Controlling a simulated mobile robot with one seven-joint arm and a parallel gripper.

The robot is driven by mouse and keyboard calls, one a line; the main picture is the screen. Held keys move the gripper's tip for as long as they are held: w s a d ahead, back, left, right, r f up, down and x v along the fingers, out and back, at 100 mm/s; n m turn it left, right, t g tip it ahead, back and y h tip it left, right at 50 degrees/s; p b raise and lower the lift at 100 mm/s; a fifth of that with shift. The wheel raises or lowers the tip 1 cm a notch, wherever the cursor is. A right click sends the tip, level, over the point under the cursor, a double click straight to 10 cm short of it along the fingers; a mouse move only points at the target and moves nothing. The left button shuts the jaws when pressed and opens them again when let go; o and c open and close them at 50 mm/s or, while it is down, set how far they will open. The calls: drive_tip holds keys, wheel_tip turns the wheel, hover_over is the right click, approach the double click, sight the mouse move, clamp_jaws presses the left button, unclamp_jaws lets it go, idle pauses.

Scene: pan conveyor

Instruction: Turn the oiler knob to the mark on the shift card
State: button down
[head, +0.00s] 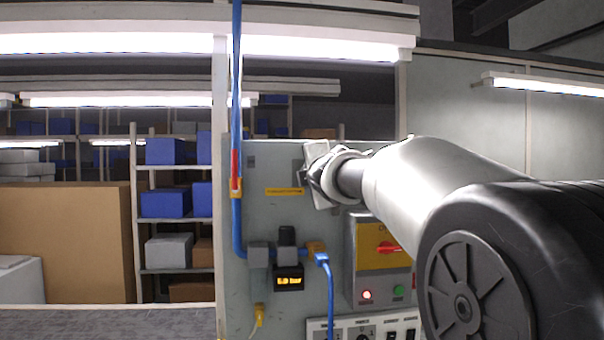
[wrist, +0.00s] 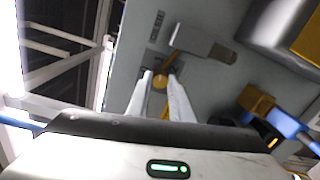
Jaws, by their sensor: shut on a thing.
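My gripper (wrist: 160,84) is at the grey panel, its two pale fingers on either side of a small round yellow knob (wrist: 160,82) in the wrist view. The fingers are shut on the knob. A yellow strip runs from it towards a pale block (wrist: 182,41) with a brown end. I cannot make out a mark or scale on the knob. In the head view my gripper (head: 317,178) hides the knob. I cannot make out a shift card in either view.
The panel (head: 262,164) carries a yellow label (head: 285,191), a blue hose (head: 237,120), and a display (head: 289,281) with orange digits. A control box (head: 364,285) with a red switch (head: 388,248) stands out below my arm. Shelves with blue bins (head: 166,151) are behind left.

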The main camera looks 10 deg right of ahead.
idle(0.4)
drive_tip(key=c, duration=1.6)
unclamp_jaws()
drive_tip(key=shift+s, duration=0.1)
drive_tip(key=s, duration=1.7)
drive_tip(key=shift+s+a+r, duration=0.1)
drive_tip(key=shift+a+r, duration=0.05)
drive_tip(key=shift+r, duration=0.2)
